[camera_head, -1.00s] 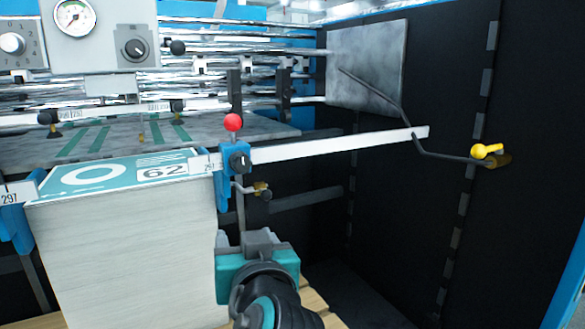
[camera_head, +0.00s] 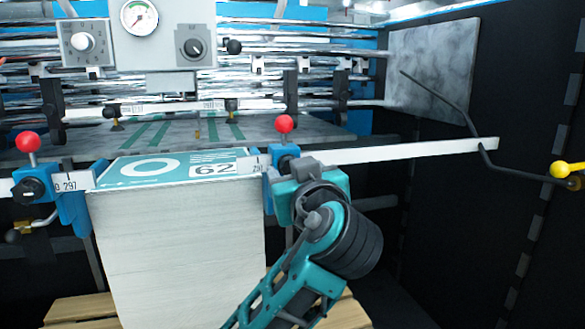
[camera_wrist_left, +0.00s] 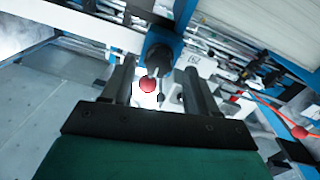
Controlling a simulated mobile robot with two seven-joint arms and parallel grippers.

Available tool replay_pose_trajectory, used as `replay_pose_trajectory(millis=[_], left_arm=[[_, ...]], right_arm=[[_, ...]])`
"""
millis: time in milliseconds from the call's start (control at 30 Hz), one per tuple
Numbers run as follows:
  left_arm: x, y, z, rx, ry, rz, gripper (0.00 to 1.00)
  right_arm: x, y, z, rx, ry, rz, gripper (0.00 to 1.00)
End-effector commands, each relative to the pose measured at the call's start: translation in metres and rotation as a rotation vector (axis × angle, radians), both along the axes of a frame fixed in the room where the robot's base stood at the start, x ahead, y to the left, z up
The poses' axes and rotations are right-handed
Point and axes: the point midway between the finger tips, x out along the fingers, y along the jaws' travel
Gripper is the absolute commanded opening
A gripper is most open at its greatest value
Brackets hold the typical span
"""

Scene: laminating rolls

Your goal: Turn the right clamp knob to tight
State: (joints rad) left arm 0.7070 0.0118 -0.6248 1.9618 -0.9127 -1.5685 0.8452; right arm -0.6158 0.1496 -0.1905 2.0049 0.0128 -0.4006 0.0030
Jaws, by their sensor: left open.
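The right clamp is a blue block (camera_head: 285,152) with a red ball (camera_head: 284,124) on top, on the white ruler bar beside the paper stack. My left gripper (camera_head: 296,176) is right in front of it and hides its black knob in the head view. In the left wrist view, my gripper (camera_wrist_left: 158,72) has its two fingers spread apart, and the blue clamp (camera_wrist_left: 162,38) shows beyond them. The dark knob (camera_wrist_left: 158,60) appears between the fingertips; I cannot tell whether they touch it or how it is set. My right gripper is not in view.
The paper stack (camera_head: 180,250) stands left of the arm on a wooden pallet (camera_head: 80,308). The left clamp (camera_head: 68,205) sits at its other side. The white bar (camera_head: 410,150) runs right toward a bent dark rod (camera_head: 440,100) and a yellow handle (camera_head: 566,169).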

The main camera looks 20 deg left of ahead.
Motion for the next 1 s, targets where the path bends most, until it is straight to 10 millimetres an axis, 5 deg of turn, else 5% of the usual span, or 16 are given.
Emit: replay_pose_trajectory(millis=[500,1000], left_arm=[[0.018,0.010,0.000,0.000,0.000,-0.002,0.59],[0.018,0.010,-0.001,0.000,0.001,-0.001,0.12]], right_arm=[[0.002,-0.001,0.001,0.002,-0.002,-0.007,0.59],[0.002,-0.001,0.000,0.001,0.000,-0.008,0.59]])
